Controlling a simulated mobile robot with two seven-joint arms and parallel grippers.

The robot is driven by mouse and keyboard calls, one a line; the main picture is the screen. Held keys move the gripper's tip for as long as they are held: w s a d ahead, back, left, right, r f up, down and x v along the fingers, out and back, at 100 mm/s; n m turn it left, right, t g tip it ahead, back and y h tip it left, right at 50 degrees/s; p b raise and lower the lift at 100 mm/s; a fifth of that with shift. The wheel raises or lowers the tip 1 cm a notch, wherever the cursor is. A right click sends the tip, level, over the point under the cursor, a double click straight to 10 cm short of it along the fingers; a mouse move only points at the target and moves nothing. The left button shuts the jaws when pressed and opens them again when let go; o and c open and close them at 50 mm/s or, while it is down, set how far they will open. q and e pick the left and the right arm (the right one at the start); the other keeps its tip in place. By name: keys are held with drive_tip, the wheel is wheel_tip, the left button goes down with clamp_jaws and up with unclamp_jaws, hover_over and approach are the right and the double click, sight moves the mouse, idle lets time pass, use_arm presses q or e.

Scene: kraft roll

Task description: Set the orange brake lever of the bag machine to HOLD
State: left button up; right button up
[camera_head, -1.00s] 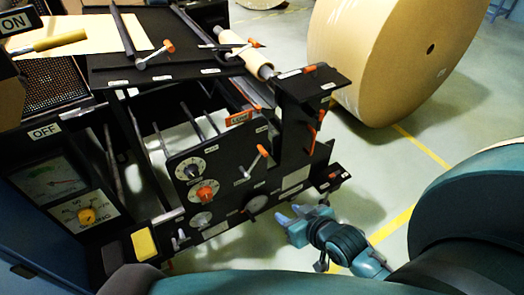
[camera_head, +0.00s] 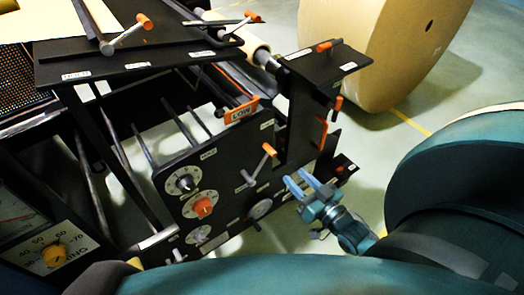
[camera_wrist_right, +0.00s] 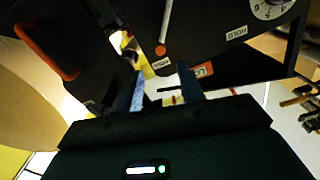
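A lever with a pale shaft and orange tip (camera_head: 268,150) stands on the machine's black front panel (camera_head: 225,205). Its shaft slants up to the right in the head view. In the wrist view its orange tip (camera_wrist_right: 160,50) lies just beyond the fingertips, near the gap between them. A HOLD label (camera_wrist_right: 236,33) is on the panel right of the lever, and another label (camera_wrist_right: 161,63) is just below the tip. My right gripper (camera_head: 296,176) is open and empty, right of and below the lever, apart from it. My left gripper is not in view.
Dials, including one with an orange knob (camera_head: 203,207), sit left of the lever. A black upright column with a shelf (camera_head: 325,60) stands close to the right. A large kraft roll (camera_head: 380,45) stands behind. Floor is clear right of the column.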

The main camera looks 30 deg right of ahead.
sight(271, 152)
drive_tip(key=w, duration=0.8)
drive_tip(key=w+a+b, duration=0.1)
drive_tip(key=w, duration=0.4)
clamp_jaws()
